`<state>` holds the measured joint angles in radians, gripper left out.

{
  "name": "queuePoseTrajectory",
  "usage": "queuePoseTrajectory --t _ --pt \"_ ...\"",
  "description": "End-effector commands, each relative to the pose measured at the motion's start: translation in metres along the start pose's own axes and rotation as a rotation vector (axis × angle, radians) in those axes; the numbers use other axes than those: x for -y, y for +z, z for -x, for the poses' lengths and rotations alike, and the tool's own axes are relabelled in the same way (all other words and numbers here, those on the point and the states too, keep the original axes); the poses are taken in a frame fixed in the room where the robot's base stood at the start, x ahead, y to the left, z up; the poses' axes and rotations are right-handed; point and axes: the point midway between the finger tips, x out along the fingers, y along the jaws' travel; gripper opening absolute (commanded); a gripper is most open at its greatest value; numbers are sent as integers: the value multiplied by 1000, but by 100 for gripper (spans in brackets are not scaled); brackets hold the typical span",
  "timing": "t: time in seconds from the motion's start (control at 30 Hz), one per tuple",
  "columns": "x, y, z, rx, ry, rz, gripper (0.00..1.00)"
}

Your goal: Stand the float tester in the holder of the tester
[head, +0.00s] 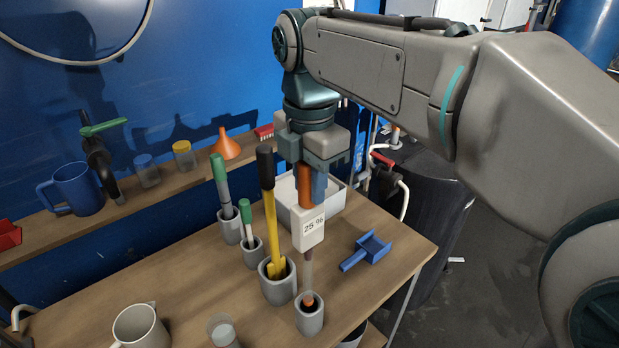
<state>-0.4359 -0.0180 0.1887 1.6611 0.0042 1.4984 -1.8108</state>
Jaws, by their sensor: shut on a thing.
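My gripper (310,170) is shut on the orange upper part of the float tester (309,227). The tester hangs roughly upright, with a white block marked "25 %" and a clear tube below it. Its lower end shows at the mouth of a grey cup-shaped holder (310,320) at the front right of the bench. The tip appears to be inside or just over the opening; how deep I cannot tell.
A white box (335,205) is behind. A blue scoop (367,250) lies right. A beige mug (140,328) stands front left.

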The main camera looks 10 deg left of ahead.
Motion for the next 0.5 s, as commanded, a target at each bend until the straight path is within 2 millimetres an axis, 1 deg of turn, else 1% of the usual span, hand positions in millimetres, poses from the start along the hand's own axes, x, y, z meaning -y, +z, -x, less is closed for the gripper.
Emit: queuePoseTrajectory --t 0.03,0.5 --pt "0 0 -5 0 0 0 0" --pt "0 0 -33 0 1 0 0"
